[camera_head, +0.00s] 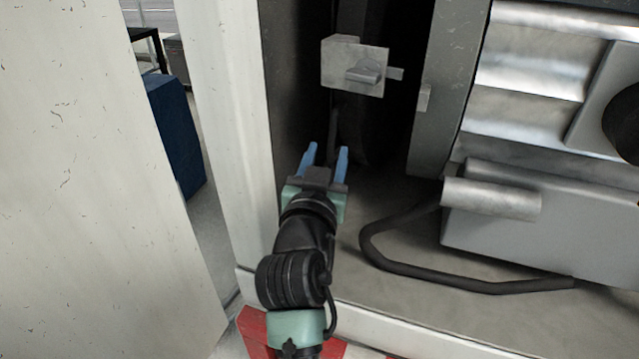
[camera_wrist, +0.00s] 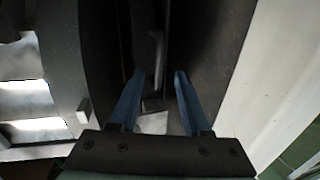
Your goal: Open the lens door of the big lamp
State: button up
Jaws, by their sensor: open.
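The big lamp (camera_head: 530,65) lies on its side of the compartment at the right, with a ribbed silvery body and a grey front rim (camera_head: 447,95). A pale metal latch plate (camera_head: 340,62) with a small knob stands out at the rim's left. The dark area left of the rim is where the lens door seems to be; its outline is too dark to tell. My gripper (camera_head: 326,150) is open and empty, below the latch plate and apart from it. In the wrist view, my blue fingers (camera_wrist: 159,72) have a pale piece between them, perhaps the plate; contact cannot be told.
A white panel (camera_head: 90,180) fills the left, and a white upright frame (camera_head: 225,120) edges the compartment. A black cable (camera_head: 440,281) loops over the compartment floor (camera_head: 390,315). A grey box (camera_head: 545,235) sits at the lower right. A blue object (camera_head: 175,135) stands beyond the gap.

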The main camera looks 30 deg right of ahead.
jog(key=b+v, duration=0.1)
jog(key=v, duration=0.6)
jog(key=shift+s, duration=0.1)
jog(key=a+r+n+t+y+p, duration=0.1)
jog(key=a+r+t+y+p, duration=0.3)
jog(key=r, duration=0.7)
jog(key=a+r+n+t, duration=0.25)
jog(key=a+r, duration=0.35)
jog(key=r, duration=0.5)
jog(key=s+a+r+n+t+y+p, duration=0.1)
jog(key=s+a+r+n+t+y, duration=0.1)
jog(key=s+a+r, duration=0.3)
jog(key=s+a+r+n+t+y+p, duration=0.2)
jog(key=s+a+r+t+y, duration=0.3)
jog(key=r, duration=0.7)
jog(key=shift+a+r+n, duration=0.15)
jog(key=shift+a+n, duration=0.1)
jog(key=shift+n, duration=0.3)
jog(key=shift+s, duration=0.1)
